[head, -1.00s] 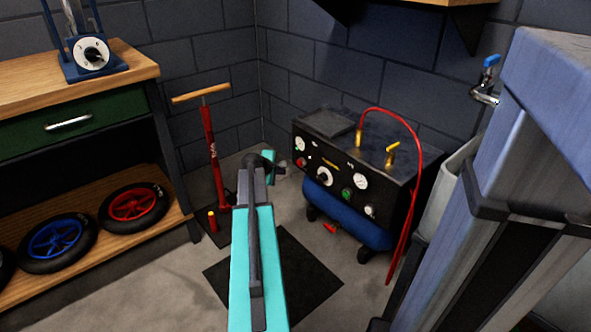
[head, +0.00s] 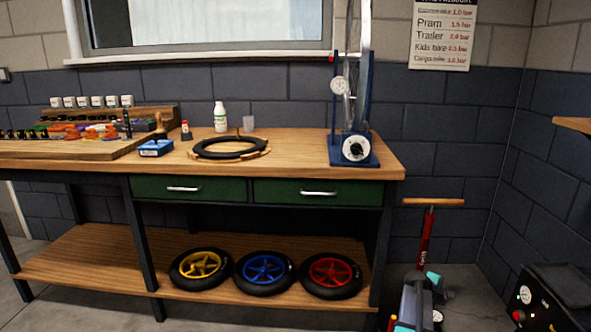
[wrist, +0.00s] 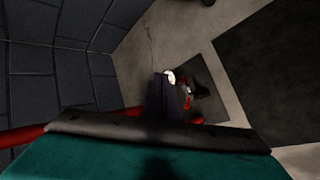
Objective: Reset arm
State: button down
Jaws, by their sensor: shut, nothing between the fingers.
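My gripper (wrist: 165,98) shows in the wrist view as a dark shape reaching out past the teal and grey wrist housing. It is shut with nothing in it, above the grey floor in the corner. In the head view only a small teal and grey part of my arm shows at the bottom right, in front of the red floor pump (head: 426,240). The fingertips cannot be made out there. In the wrist view a red bar runs behind the housing at the left, and a small dark plate (wrist: 208,98) lies on the floor beyond the gripper.
A wooden workbench (head: 290,150) holds a blue truing stand (head: 355,150), a black tyre (head: 231,148) and a white bottle (head: 220,117). Three small wheels lie on its lower shelf (head: 100,262). A black compressor (head: 555,298) stands at the right. A dark mat (wrist: 280,75) covers some floor.

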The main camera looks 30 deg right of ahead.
jog(key=w+a+f+n+t+y+p, duration=0.1)
jog(key=w+a+n+p, duration=0.1)
jog(key=w+a+p, duration=0.5)
jog(key=w+a+f+n+y+p, duration=0.1)
jog(key=w+a, duration=0.3)
jog(key=a, duration=0.8)
jog(key=a+f+n+y+p, duration=0.25)
jog(key=a+p, duration=0.55)
jog(key=a, duration=1.6)
jog(key=s+a+m+g+y+p, duration=0.1)
jog(key=s+a+p, duration=0.4)
jog(key=a, duration=0.4)
jog(key=s+a+m+g+y+p, duration=0.1)
jog(key=s+a+p, duration=0.2)
jog(key=s+a, duration=0.45)
jog(key=s+a+r+m+g+y+p, duration=0.2)
jog(key=s+a+r+m+g, duration=0.2)
jog(key=s+a, duration=0.7)
jog(key=shift+s+a+m+y, duration=0.4)
jog(key=shift+s+m, duration=0.85)
jog(key=shift+s, duration=0.45)
